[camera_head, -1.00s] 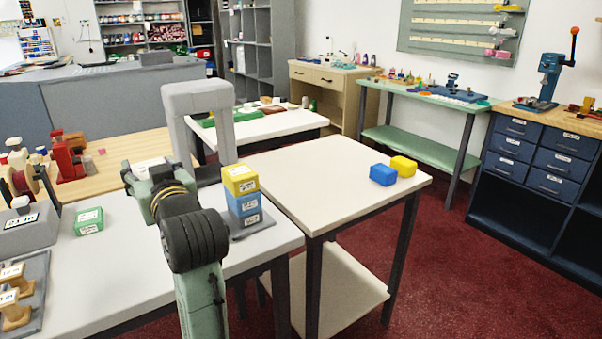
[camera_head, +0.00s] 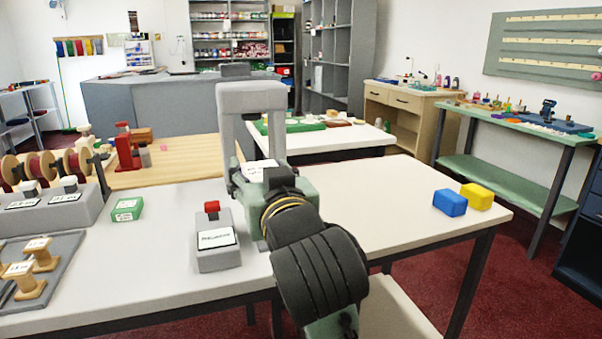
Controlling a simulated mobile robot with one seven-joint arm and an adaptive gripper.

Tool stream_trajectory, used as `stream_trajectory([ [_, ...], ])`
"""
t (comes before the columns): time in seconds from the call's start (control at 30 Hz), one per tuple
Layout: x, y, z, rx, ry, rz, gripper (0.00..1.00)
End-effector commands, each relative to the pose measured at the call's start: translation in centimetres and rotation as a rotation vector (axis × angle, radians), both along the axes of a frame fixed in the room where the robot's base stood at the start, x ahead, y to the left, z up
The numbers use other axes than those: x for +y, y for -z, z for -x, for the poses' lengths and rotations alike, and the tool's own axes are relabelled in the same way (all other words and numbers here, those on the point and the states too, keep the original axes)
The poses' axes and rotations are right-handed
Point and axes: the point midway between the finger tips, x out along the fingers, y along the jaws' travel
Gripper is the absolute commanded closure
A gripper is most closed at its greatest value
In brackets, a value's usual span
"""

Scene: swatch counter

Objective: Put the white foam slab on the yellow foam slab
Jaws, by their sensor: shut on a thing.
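My gripper (camera_head: 262,185) is over the white table, near the grey arch, mostly hidden behind my own wrist. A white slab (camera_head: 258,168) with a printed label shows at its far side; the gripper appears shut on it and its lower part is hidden. The labelled yellow slab, seen a second ago on top of blue slabs, is hidden behind my arm now. A plain yellow block (camera_head: 478,196) lies on the right-hand table, apart from my gripper.
A blue block (camera_head: 449,203) sits beside the yellow block. The grey arch (camera_head: 251,97) stands just beyond my gripper. A grey box with a red top (camera_head: 215,243) and a green box (camera_head: 126,209) stand to the left. The right-hand table (camera_head: 400,218) is largely clear.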

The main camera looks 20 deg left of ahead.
Motion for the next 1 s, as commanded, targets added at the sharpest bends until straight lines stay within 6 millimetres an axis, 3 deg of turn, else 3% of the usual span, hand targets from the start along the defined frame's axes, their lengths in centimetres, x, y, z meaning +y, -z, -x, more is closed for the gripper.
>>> stream_trajectory([
  [0.4, 1.0, -0.3, -5.1, 0.012, 0.003, 0.001, 0.70],
  [0.73, 2.7, 1.1, -13.4, 0.003, 0.002, -0.001, 0.70],
  [1.0, 3.1, 2.1, -15.4, 0.004, 0.002, 0.000, 0.70],
])
